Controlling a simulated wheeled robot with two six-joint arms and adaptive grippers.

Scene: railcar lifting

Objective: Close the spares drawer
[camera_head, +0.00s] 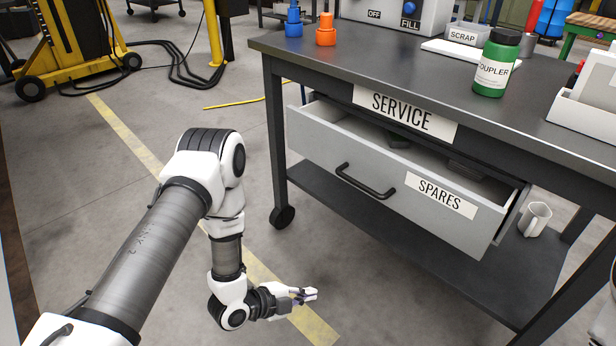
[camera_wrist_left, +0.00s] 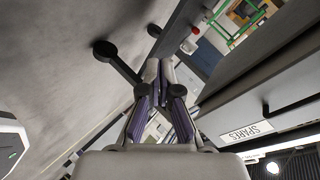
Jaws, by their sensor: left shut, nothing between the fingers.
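The spares drawer (camera_head: 390,185) is pulled out under the service bench, its grey front labelled SPARES, with a dark bar handle (camera_head: 365,181). Dark items show inside it. Much of its inside is hidden by the bench top. My left gripper (camera_head: 312,294) is shut and empty, low in front of the drawer and apart from it, below and left of the handle in the head view. In the left wrist view the shut fingers (camera_wrist_left: 160,72) point ahead, and the drawer front (camera_wrist_left: 285,85) with its SPARES label (camera_wrist_left: 248,131) is on the right. My right gripper is not in view.
The bench top (camera_head: 400,75) holds a green coupler jar (camera_head: 495,65), an orange bottle (camera_head: 326,30) and a white bin (camera_head: 585,115). A bench leg with a caster (camera_head: 282,216) stands left of the drawer. The floor before the drawer is clear.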

